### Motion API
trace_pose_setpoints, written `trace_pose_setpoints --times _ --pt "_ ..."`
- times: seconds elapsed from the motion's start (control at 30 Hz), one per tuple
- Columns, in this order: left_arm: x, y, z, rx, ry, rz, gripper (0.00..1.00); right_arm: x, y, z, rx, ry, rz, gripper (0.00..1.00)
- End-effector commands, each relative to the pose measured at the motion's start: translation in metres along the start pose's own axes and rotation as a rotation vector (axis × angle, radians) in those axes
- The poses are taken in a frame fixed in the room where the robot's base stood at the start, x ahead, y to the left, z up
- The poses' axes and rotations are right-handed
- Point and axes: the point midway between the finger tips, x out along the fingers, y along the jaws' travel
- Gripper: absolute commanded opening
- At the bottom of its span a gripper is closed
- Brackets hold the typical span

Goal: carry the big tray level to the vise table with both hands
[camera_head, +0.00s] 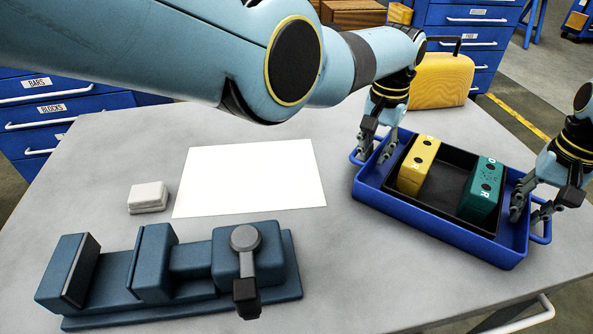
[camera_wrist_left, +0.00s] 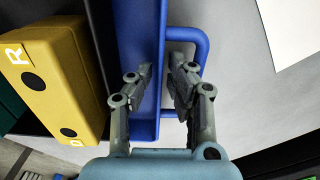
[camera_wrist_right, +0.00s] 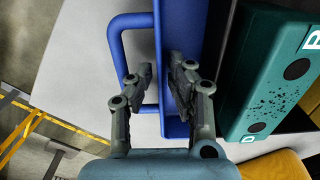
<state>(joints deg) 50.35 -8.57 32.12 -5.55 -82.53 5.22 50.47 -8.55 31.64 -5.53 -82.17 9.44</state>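The big blue tray (camera_head: 437,229) sits at the right of the grey table, looking level. It holds a black inner tray (camera_head: 432,203) with a yellow block (camera_head: 419,165) and a green block (camera_head: 481,190). My left gripper (camera_head: 375,156) is at the tray's left end, its fingers apart on either side of the end wall (camera_wrist_left: 146,30), near the handle (camera_wrist_left: 204,60). My right gripper (camera_head: 528,215) straddles the right end wall (camera_wrist_right: 171,30) the same way, near the other handle (camera_wrist_right: 114,45). The blue-grey vise (camera_head: 180,270) stands at the front left of the table.
A white sheet (camera_head: 250,178) lies mid-table, with a small pale stack (camera_head: 148,197) to its left. A yellow case (camera_head: 441,80) stands behind the tray. Blue drawer cabinets (camera_head: 50,112) stand beyond the table. Bare tabletop lies between vise and tray.

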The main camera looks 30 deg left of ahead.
Motion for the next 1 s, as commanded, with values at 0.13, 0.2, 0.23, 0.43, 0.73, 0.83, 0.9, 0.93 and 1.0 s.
trace_pose_setpoints --times 0.13,0.2,0.23,0.43,0.73,0.83,0.9,0.93,1.0 --pt "-0.001 0.000 0.000 0.000 0.001 -0.001 0.29 -0.001 0.000 0.000 0.000 0.001 0.000 0.29" --pt "-0.001 -0.001 0.000 0.000 0.001 -0.001 0.29 -0.001 0.000 0.000 0.000 0.001 0.001 0.29" --pt "-0.001 -0.001 0.000 0.000 0.001 -0.001 0.29 -0.001 0.001 0.000 0.000 0.001 0.001 0.29" --pt "-0.006 -0.001 -0.001 -0.001 0.002 -0.001 0.29 -0.001 0.001 0.000 0.001 0.001 0.001 0.29" --pt "-0.049 0.001 -0.001 0.000 0.004 0.001 0.29 -0.001 0.001 0.000 0.000 0.001 0.001 0.29" --pt "-0.064 0.001 -0.001 0.000 0.002 0.001 0.29 -0.001 0.001 0.000 0.000 0.001 0.001 0.29" --pt "-0.071 0.001 -0.001 0.000 0.003 0.001 0.29 -0.001 0.001 0.000 0.000 0.001 0.001 0.29" --pt "-0.074 0.001 -0.001 0.000 0.001 0.001 0.29 -0.001 0.001 0.000 0.000 0.001 0.001 0.29" --pt "-0.078 0.001 -0.001 0.001 0.002 0.001 0.29 -0.001 0.001 0.000 0.000 0.001 0.001 0.29"
